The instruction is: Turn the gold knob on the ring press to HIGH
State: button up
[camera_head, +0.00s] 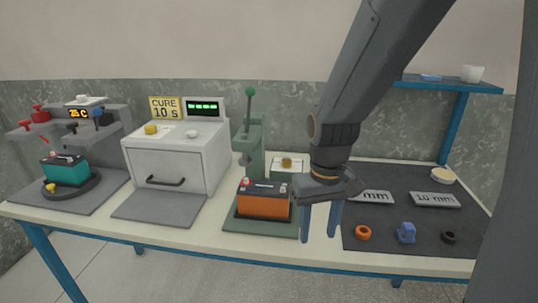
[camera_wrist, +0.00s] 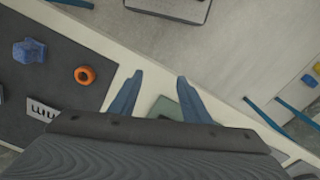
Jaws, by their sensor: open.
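The ring press (camera_head: 252,140) is green with an upright lever ending in a green ball, and it stands mid-table. The gold knob (camera_head: 287,162) sits on a small pale panel on top of the press's low box, to the right of the lever. Its setting is too small to read. An orange battery (camera_head: 263,201) with a dark top sits on the press's base plate. My gripper (camera_head: 320,238) points down, open and empty, in front and to the right of the knob. In the wrist view its fingers (camera_wrist: 157,90) are apart, with nothing between them.
A white oven (camera_head: 178,160) with a yellow knob stands left of the press, with a teal battery (camera_head: 65,170) further left. A dark mat (camera_head: 400,220) at right holds an orange ring (camera_head: 363,233), a blue part (camera_head: 406,232) and a black ring (camera_head: 448,236). A blue shelf (camera_head: 450,84) stands behind.

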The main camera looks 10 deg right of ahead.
aim_at(287, 159)
jog(key=w+r+n+p, duration=0.1)
jog(key=w+r+n, duration=0.1)
jog(key=w, duration=0.8)
jog(key=w+r+n+p, duration=0.1)
jog(key=w+r, duration=0.3)
jog(key=w, duration=0.6)
jog(key=w+r+n+p, duration=0.1)
jog(key=w+r+n, duration=0.2)
jog(key=w, duration=0.7)
jog(key=shift+w+a+r, duration=0.15)
jog(key=shift+r, duration=0.35)
jog(key=shift+w+f+p, duration=0.1)
jog(key=shift+f+p, duration=0.05)
jog(key=shift+p, duration=0.15)
notch_tip(287, 159, down, 7)
jog(key=shift+f+p, duration=0.2)
jog(key=shift+p, duration=0.65)
jog(key=c, duration=1)
jog(key=shift+c, duration=0.2)
